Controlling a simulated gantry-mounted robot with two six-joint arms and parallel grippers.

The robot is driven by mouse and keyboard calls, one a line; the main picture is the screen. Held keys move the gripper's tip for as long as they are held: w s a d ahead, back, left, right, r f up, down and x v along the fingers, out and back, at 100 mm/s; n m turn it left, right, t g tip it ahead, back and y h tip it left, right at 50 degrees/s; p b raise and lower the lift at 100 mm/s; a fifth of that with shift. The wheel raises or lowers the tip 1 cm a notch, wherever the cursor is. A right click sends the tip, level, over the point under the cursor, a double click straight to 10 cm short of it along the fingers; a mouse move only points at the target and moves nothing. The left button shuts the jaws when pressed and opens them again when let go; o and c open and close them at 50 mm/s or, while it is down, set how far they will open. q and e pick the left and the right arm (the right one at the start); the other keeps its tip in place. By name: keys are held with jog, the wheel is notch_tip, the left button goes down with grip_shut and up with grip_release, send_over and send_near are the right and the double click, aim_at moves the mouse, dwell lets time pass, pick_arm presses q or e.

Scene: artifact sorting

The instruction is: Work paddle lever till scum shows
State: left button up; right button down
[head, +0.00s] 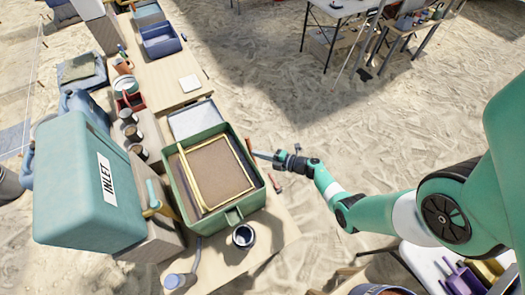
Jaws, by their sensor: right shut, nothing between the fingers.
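A green flotation box (181,186) stands on the wooden table, with brown contents (214,172) inside a yellow inner frame (243,161). The brown surface looks even, with no distinct patches that I can make out. A short red upright piece (249,146), which looks like the paddle lever's handle, stands at the box's right edge. My right gripper (259,155) is shut and empty just right of this red piece. I cannot tell whether they touch. My left gripper is out of view.
A large teal tank marked INLET (82,180) stands left of the box. A dark-mouthed cup (243,236) sits under the box's front spout (233,216). Jars (133,133) and a blue bin (160,40) line the table behind.

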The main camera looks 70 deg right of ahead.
jog(key=d+p+v, duration=0.1)
jog(key=p+v, duration=0.1)
jog(key=v, duration=0.7)
jog(key=shift+a+r, duration=0.35)
